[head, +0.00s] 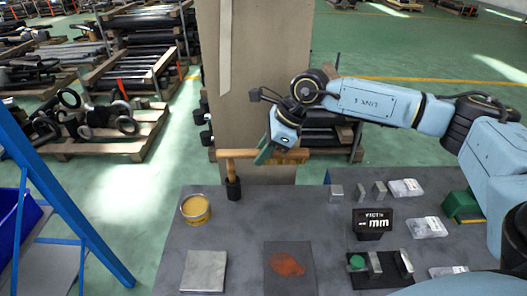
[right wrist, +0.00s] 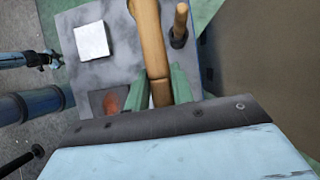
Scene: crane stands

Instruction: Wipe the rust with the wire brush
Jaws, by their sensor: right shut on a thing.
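My right gripper (head: 272,152) is shut on a long wooden piece, which I take to be the wire brush (head: 295,156), and holds it level above the table's back edge. In the right wrist view the green fingers (right wrist: 165,88) close around the wooden brush (right wrist: 150,38). Its bristles cannot be made out. The rust (head: 287,264) is an orange-brown patch on a dark plate (head: 274,285) at the table's front middle. The rust also shows in the right wrist view (right wrist: 112,99), apart from the brush. My left gripper is not in view.
An upright wooden handle in a black holder (head: 233,189) stands just below the brush. A yellow tin (head: 195,208) and a metal block (head: 205,271) are left of the rust. A black display (head: 372,222) and several small metal blocks and packets stand right. A tall board rises behind.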

